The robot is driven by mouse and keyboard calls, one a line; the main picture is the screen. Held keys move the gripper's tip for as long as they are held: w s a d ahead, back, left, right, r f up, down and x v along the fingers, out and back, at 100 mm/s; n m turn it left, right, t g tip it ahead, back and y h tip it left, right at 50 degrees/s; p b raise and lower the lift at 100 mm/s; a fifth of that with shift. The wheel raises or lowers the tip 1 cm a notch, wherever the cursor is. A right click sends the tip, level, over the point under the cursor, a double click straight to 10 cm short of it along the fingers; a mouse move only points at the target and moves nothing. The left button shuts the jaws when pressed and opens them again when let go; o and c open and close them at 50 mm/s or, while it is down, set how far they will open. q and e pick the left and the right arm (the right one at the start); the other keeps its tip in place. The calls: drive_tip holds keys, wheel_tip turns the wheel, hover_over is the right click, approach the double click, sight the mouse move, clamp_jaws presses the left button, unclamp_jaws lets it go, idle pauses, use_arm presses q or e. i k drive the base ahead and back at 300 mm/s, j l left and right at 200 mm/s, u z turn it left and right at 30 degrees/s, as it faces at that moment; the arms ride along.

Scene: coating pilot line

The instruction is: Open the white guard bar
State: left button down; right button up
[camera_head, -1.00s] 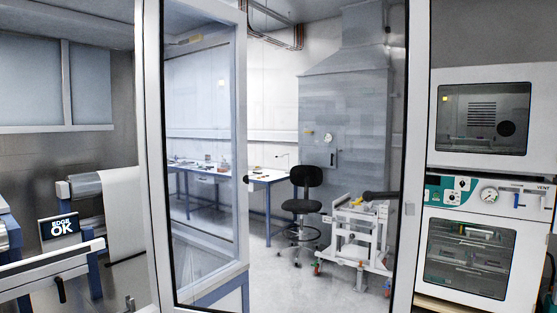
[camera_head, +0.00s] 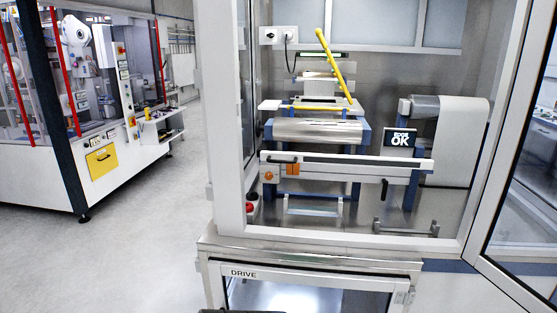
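The white guard bar (camera_head: 345,167) runs level across the front of the coating machine inside the glazed enclosure. It has a dark handle (camera_head: 282,159) at its left end, and a second dark lever (camera_head: 384,188) hangs below it toward the right. The bar lies in front of and below a shiny metal roller (camera_head: 318,131). Neither of my grippers shows in the head view.
A glazed door (camera_head: 500,170) stands at the right of the enclosure opening. A white frame post (camera_head: 228,120) bounds it at left. A "DRIVE" cabinet (camera_head: 310,271) sits below. A yellow bar (camera_head: 334,66) rises behind the roller. Clear floor (camera_head: 130,235) lies left, before another machine (camera_head: 100,150).

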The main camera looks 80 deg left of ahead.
sight(273, 158)
drive_tip(key=u, duration=2.05)
